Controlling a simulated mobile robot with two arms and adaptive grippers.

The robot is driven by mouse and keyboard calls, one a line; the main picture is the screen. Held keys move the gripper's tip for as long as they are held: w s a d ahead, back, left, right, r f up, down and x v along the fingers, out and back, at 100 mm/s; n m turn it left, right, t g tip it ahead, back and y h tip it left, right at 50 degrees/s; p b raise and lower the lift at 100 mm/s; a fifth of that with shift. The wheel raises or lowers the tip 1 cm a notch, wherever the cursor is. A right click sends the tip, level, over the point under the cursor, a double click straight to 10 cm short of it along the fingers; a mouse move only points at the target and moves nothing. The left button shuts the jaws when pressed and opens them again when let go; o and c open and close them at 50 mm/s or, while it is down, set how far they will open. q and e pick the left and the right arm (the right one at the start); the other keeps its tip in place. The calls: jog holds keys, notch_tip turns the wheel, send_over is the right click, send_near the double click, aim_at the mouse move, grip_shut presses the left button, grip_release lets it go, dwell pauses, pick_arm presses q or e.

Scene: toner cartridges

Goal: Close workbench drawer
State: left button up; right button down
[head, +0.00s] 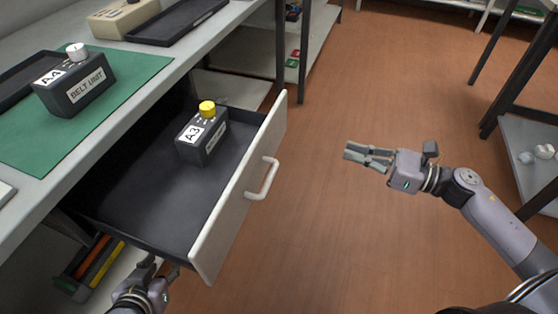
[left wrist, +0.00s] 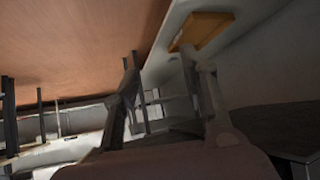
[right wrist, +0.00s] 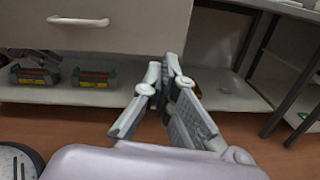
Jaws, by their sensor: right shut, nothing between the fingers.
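The workbench drawer (head: 140,190) is pulled well out, with a white front panel and a bar handle (head: 263,178). A dark box labelled A3 with a yellow knob (head: 205,135) stands upright inside it. The drawer front (right wrist: 120,28) and its handle (right wrist: 78,20) also show in the right wrist view. My left gripper (head: 162,268) is low beside the drawer's near front corner, partly hidden in the head view. Its fingers are apart in the left wrist view (left wrist: 160,55). My right gripper (head: 367,155) is shut and empty, right of the handle and clear of it.
The workbench top carries a green mat (head: 130,90) with a BELT UNIT box labelled A4 (head: 75,85), and a black tray (head: 175,22). Coloured cartridges (head: 95,262) sit on the lower shelf. Open wooden floor (head: 360,80) lies right of the drawer; another rack stands at far right.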

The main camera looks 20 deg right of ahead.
jog(key=a+n+g, duration=0.1)
jog(key=a+n, duration=0.1)
send_near(275, 139)
jog(key=shift+y, duration=0.3)
jog(key=x, duration=0.6)
jog(key=shift+w+f, duration=0.25)
jog(key=shift+f, duration=0.05)
pick_arm(q)
jog(key=shift+w+r+t, duration=0.2)
jog(key=shift+r+t, duration=0.1)
jog(key=shift+r, duration=0.55)
pick_arm(e)
jog(key=shift+w+a, duration=0.25)
jog(key=shift+a, duration=0.1)
